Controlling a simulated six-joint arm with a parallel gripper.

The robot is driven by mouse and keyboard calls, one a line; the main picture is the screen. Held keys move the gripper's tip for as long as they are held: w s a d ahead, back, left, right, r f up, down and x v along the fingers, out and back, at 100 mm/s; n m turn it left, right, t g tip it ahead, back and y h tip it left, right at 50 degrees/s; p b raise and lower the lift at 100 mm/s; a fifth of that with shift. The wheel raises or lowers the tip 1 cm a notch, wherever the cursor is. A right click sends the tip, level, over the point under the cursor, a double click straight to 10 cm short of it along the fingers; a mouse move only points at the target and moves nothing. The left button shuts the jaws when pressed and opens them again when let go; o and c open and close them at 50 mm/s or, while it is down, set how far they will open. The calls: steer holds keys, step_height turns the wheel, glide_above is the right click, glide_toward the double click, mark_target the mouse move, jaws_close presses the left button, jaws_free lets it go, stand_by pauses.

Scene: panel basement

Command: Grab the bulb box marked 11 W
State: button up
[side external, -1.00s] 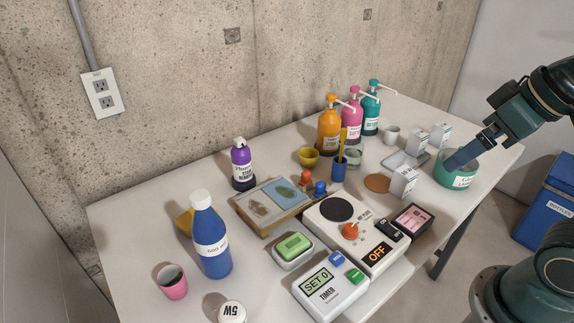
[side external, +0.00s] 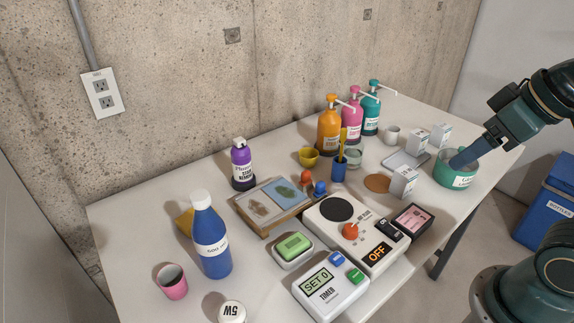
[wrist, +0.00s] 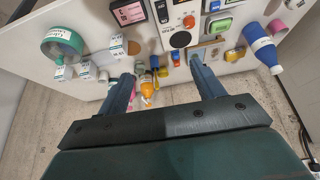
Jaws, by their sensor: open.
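Three small white bulb boxes stand on the table: a front box (side external: 403,182), a back left box (side external: 417,140) and a back right box (side external: 440,135). Their print is too small to tell which is marked 11 W. In the wrist view, one box (wrist: 118,46) is at the left, with others (wrist: 64,73) near the teal bowl. My gripper (side external: 456,163) appears in front of the teal bowl (side external: 455,179), to the right of the boxes. In the wrist view my gripper (wrist: 163,68) is open, its fingers wide apart with nothing held.
A grey tray (side external: 402,160) lies among the boxes, beside a white cup (side external: 391,135). A brown coaster (side external: 377,184), a blue pen cup (side external: 339,172) and pump bottles (side external: 352,120) are to the left. A hot plate (side external: 357,232) and framed card (side external: 413,218) are in front.

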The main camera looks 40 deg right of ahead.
steer(key=w+d+r+m+g+h, duration=0.25)
steer(key=w+d+m, duration=0.75)
steer(key=w+d, duration=0.85)
steer(key=m+g+h, duration=0.2)
steer(key=m+g, duration=0.2)
steer(key=m, duration=0.5)
glide_toward(443, 125)
steer(key=shift+t, duration=0.25)
steer(key=shift+s+x, duration=0.15)
steer(key=shift+x, duration=1.6)
steer(key=shift+s+x, duration=0.1)
steer(key=shift+x, duration=1.7)
steer(key=shift+f, duration=0.15)
steer(key=shift+x, duration=2.4)
